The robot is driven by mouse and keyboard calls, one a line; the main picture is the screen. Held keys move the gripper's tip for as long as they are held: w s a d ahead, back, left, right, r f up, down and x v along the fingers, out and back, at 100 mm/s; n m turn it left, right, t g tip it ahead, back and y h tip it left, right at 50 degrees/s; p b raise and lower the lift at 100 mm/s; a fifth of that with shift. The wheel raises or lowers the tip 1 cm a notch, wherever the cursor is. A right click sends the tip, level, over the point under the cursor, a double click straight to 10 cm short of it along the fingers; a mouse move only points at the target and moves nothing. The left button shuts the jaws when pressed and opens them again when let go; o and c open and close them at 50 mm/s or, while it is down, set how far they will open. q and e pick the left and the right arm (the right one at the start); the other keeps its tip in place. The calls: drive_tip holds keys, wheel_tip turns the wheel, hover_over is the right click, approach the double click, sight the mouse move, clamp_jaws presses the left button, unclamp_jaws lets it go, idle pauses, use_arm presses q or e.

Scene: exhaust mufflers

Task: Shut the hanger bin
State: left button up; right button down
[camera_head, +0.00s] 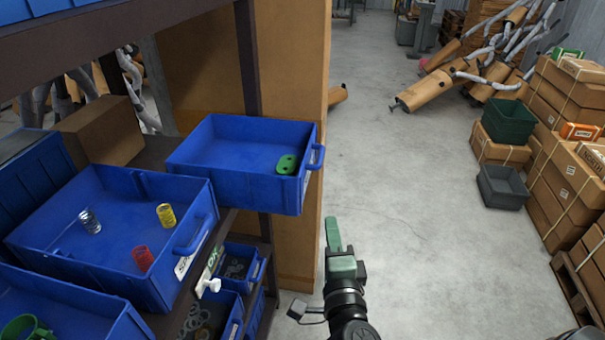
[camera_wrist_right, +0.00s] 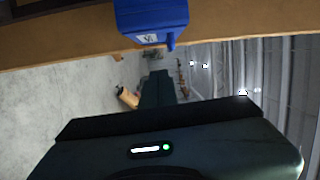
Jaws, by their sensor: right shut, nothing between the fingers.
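The bin taken as the hanger bin is a blue open-topped bin (camera_head: 225,136) at the right end of the shelf rack, standing out past the shelf post. A green part with holes (camera_head: 287,164) lies inside it, and its handle (camera_head: 316,157) is on the right-facing front. It also shows in the right wrist view, where the blue bin (camera_wrist_right: 152,17) is at the top with a label and handle. My right gripper (camera_head: 333,236) is shut and empty, to the right of and nearer than the bin, apart from it. My left gripper is not in view.
A blue bin with springs (camera_head: 125,240) also sticks out on the left. Smaller blue bins (camera_head: 237,270) sit lower down. A brown panel (camera_head: 295,80) stands behind the hanger bin. Stacked boxes (camera_head: 570,190) line the right. The grey floor (camera_head: 430,210) between is clear.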

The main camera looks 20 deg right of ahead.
sight(268, 191)
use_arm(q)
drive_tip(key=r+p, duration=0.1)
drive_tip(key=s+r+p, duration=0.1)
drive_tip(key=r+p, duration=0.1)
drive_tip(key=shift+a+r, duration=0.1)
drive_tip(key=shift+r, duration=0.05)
use_arm(e)
drive_tip(key=w+r, duration=0.1)
drive_tip(key=w, duration=1)
drive_tip(key=shift+m, duration=0.3)
drive_tip(key=shift+w+d, duration=0.1)
drive_tip(key=w+a, duration=0.1)
drive_tip(key=a, duration=0.1)
drive_tip(key=w+a, duration=0.2)
drive_tip(key=a, duration=0.1)
drive_tip(key=w+a, duration=0.2)
drive_tip(key=a, duration=0.1)
drive_tip(key=shift+w+a+p, duration=0.15)
drive_tip(key=shift+w+p, duration=0.1)
drive_tip(key=shift+p, duration=0.05)
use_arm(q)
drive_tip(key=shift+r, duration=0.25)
use_arm(e)
drive_tip(key=shift+s, duration=0.1)
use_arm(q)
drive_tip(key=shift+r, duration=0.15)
